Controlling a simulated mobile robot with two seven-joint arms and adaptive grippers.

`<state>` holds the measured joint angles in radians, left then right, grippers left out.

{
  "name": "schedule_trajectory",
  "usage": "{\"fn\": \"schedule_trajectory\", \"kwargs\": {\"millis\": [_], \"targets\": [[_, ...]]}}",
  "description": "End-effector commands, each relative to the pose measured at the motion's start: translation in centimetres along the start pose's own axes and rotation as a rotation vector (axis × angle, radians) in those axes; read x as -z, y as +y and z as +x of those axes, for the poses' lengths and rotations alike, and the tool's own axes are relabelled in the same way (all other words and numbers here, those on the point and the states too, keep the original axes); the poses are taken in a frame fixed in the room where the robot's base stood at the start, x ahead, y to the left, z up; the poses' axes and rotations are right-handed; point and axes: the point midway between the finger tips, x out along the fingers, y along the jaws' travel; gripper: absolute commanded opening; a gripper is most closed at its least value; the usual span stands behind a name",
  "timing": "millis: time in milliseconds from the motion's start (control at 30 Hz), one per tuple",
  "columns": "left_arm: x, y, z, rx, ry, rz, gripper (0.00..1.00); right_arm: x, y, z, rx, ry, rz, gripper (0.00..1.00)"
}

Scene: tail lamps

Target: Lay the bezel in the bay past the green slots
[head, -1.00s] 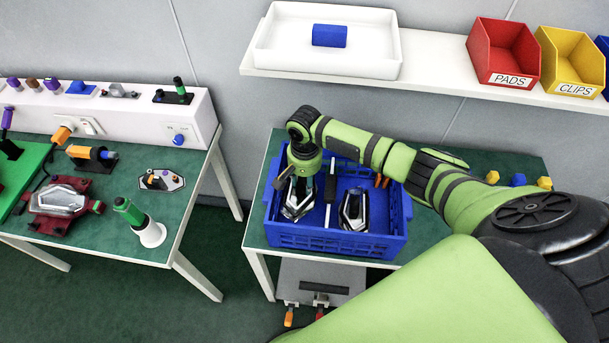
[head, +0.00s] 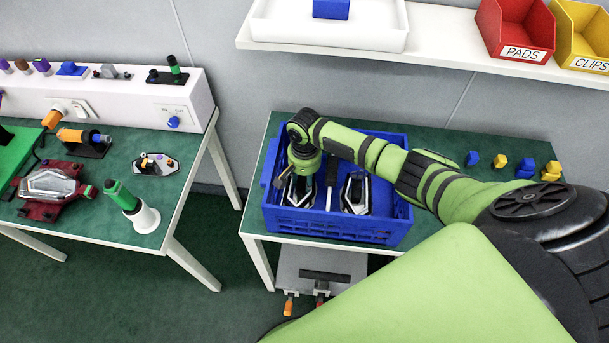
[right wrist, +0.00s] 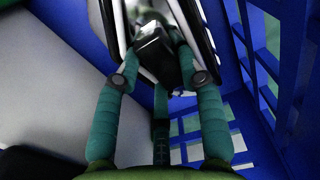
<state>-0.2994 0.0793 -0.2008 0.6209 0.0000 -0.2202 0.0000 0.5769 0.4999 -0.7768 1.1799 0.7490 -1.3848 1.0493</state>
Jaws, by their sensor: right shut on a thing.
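A blue crate (head: 335,229) on the right table holds two pointed, silver-and-black framed pieces, which look like bezels. The left bezel (head: 296,196) is partly hidden under my right gripper (head: 301,182). The other bezel (head: 356,194) lies free to its right, past a divider (head: 331,181). In the right wrist view, the teal fingers of my right gripper (right wrist: 160,66) are closed on a dark part of a light-edged bezel (right wrist: 113,28), close to the crate's blue wall. I cannot tell whether it is lifted off the floor. I cannot make out the bay past the green slots. My left gripper is out of view.
The left table carries a dark red fixture (head: 42,212) with a silver piece, a green-handled tool in a white stand (head: 147,219), and a green board (head: 18,160). A gap separates the tables. A shelf with a white tray (head: 281,33) hangs above the crate.

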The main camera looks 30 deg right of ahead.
Motion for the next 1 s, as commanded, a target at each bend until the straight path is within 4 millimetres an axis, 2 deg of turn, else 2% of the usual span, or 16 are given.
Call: {"fn": "schedule_trajectory", "kwargs": {"millis": [100, 133, 167, 200, 500, 633, 767, 1000], "targets": [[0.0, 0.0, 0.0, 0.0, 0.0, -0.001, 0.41, 0.0, 0.0, 0.0, 0.0, 0.0, 0.0, 0.07], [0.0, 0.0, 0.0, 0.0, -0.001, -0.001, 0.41, 0.0, 0.0, 0.0, 0.0, 0.0, 0.0, 0.47], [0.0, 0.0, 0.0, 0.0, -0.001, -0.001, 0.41, 0.0, 0.0, 0.0, 0.0, 0.0, 0.0, 0.59], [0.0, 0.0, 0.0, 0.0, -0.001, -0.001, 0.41, 0.0, 0.0, 0.0, 0.0, 0.0, 0.0, 0.67], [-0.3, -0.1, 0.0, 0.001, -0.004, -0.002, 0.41, 0.0, 0.0, 0.0, 0.0, 0.0, 0.0, 0.67], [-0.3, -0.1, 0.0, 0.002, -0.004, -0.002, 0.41, 0.1, -0.1, -0.8, 0.002, 0.001, 0.0, 0.67], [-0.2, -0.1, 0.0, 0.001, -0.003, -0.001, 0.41, 0.1, 0.0, -2.8, 0.003, 0.003, -0.001, 0.67], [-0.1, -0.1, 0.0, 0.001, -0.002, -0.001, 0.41, 0.0, -0.1, -8.1, 0.003, 0.002, -0.002, 0.67]]}}
